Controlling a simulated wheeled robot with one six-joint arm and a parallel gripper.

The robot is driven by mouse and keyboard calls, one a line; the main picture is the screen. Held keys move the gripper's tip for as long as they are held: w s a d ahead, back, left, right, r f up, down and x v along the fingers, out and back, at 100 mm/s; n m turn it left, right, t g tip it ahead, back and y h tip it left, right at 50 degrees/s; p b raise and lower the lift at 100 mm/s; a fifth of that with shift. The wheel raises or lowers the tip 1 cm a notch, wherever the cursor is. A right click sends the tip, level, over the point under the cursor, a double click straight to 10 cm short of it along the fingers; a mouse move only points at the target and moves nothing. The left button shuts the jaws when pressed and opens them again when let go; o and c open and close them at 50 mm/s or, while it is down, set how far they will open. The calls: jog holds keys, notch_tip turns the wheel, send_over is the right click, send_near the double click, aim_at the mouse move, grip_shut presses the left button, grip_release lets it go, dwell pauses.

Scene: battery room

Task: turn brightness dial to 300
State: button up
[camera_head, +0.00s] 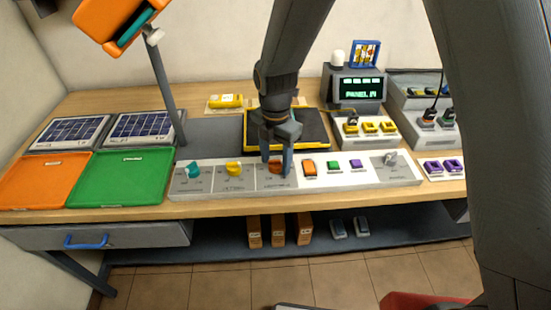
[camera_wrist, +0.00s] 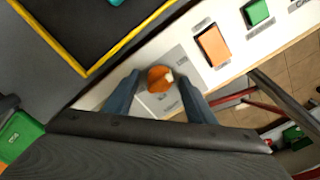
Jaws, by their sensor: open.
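A long white control panel (camera_head: 330,179) runs along the bench front. It carries a teal dial (camera_head: 193,170), a yellow dial (camera_head: 235,169) and an orange dial (camera_head: 275,166). Their labels are too small to read, so I cannot tell by text which is brightness. My gripper (camera_head: 276,168) points down at the orange dial, partly hiding it. In the wrist view the orange dial (camera_wrist: 159,80) sits between the open fingers of my gripper (camera_wrist: 160,76), with visible space on both sides. A pale mark shows on the dial's right side.
Orange (camera_head: 309,167), green (camera_head: 334,167) and purple (camera_head: 356,165) buttons stand right of the orange dial, then a grey lever switch (camera_head: 390,158). A yellow-edged black mat (camera_head: 312,128) lies behind. Green (camera_head: 122,176) and orange (camera_head: 42,181) trays lie left.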

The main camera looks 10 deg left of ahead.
jog(key=c, duration=1.1)
jog(key=shift+o, duration=0.3)
jog(key=shift+m, duration=0.5)
jog(key=m, duration=1.3)
jog(key=shift+p, duration=0.3)
jog(key=m, duration=0.3)
jog(key=shift+r+m, duration=0.1)
jog(key=shift+m, duration=0.2)
jog(key=m+p, duration=0.1)
jog(key=m, duration=0.5)
jog(key=shift+w, duration=0.1)
jog(key=shift+m, duration=0.3)
